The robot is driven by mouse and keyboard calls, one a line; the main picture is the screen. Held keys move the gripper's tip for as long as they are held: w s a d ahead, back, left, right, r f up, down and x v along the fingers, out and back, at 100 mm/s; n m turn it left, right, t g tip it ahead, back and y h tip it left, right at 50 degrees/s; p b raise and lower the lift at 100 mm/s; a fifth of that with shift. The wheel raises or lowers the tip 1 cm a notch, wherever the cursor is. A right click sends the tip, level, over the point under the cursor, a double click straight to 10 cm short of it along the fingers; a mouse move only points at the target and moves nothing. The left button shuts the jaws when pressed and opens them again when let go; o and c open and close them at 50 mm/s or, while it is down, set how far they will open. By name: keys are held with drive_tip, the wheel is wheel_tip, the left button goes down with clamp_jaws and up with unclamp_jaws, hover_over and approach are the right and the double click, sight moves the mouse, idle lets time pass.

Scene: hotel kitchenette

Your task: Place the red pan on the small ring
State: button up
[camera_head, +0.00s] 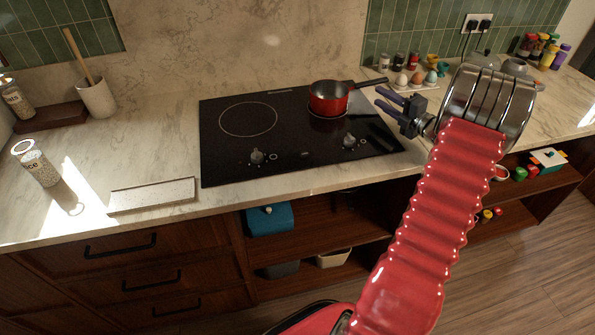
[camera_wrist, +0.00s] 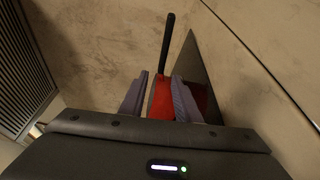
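The red pan (camera_head: 327,99) is upright over the small ring (camera_head: 331,117) at the back right of the black cooktop. Part of the ring's outline shows below the pan; the rest is hidden. The pan's black handle (camera_head: 368,83) points right. My gripper (camera_head: 377,97) is to the right of the pan's body, near the handle, with its two fingers apart. In the wrist view, the red pan (camera_wrist: 161,101) shows between the spread fingers, with its handle pointing up the picture. I see no finger closed on it.
The larger ring (camera_head: 248,118) on the left of the cooktop is empty. Two knobs (camera_head: 257,156) stand at the cooktop's front. Egg cups (camera_head: 416,79) and small jars stand behind my gripper. A pale tray (camera_head: 152,196) lies at the counter's front left.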

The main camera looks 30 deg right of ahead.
drive_tip(key=w+a+r+n+g+y, duration=0.25)
drive_tip(key=a+n, duration=0.55)
drive_tip(key=a, duration=0.6)
drive_tip(key=w+a+r+n+g+y, duration=0.1)
drive_tip(key=a+r+n+g+y, duration=0.3)
drive_tip(key=a+n, duration=0.65)
drive_tip(key=s+a+r+n+g, duration=0.15)
drive_tip(key=s+a+n, duration=0.3)
drive_tip(key=a, duration=0.55)
drive_tip(key=s+a+n+g, duration=0.3)
drive_tip(key=s+a+n, duration=0.15)
drive_tip(key=a, duration=0.45)
drive_tip(key=s+a+n+h, duration=0.3)
drive_tip(key=s+n, duration=0.6)
drive_tip(key=n, duration=0.3)
drive_tip(key=s+a+n+g+h, duration=0.1)
drive_tip(key=s+a+n+h, duration=0.3)
drive_tip(key=s+n, duration=0.6)
drive_tip(key=a+n, duration=0.1)
drive_tip(key=n, duration=0.1)
drive_tip(key=shift+n, duration=0.35)
